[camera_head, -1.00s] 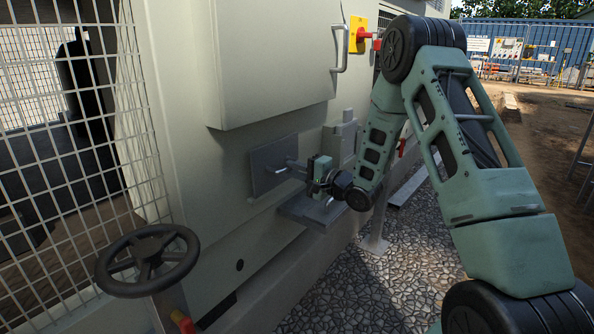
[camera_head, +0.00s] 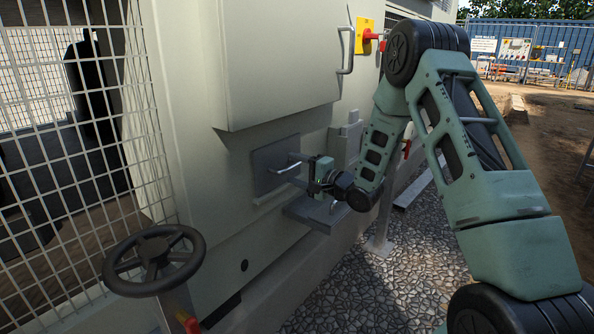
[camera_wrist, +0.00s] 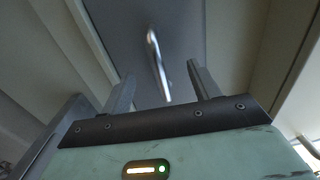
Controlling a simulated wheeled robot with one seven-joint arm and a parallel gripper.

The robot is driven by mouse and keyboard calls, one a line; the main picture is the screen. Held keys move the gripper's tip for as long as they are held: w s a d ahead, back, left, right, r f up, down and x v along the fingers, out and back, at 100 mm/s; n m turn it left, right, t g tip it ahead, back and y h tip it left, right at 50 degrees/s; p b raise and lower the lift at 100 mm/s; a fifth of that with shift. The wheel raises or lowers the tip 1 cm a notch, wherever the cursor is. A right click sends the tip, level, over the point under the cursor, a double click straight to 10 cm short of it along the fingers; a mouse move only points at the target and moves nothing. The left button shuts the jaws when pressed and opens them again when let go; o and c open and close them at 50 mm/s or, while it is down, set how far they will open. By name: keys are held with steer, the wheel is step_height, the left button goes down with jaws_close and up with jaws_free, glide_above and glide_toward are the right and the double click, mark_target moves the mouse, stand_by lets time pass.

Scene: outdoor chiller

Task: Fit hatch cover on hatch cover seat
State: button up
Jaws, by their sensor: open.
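The hatch cover (camera_head: 262,178) is a dark grey square plate, upright against the pale cabinet wall. A light metal bar handle (camera_head: 288,166) stands out from its front. I cannot tell how closely the cover sits on its seat, which is hidden behind it. My gripper (camera_head: 304,172) is just right of the handle, in front of the cover. In the wrist view, my gripper (camera_wrist: 160,78) has its two fingers apart, with the handle (camera_wrist: 156,62) showing in the gap between them. The fingers do not appear to press on it.
A small grey shelf (camera_head: 312,213) juts out below the cover. A box-like fitting (camera_head: 346,143) is on the wall to the right. A black handwheel (camera_head: 153,262) stands at front left beside a mesh fence (camera_head: 70,120). Gravel ground lies open at lower right.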

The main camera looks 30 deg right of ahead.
steer(key=p+v, duration=0.1)
steer(key=v, duration=0.6)
steer(key=shift+p, duration=0.4)
steer(key=p+v, duration=0.2)
steer(key=v, duration=1.5)
steer(key=shift+s+p, duration=0.2)
steer(key=shift+p, duration=0.2)
steer(key=shift+d+r, duration=0.1)
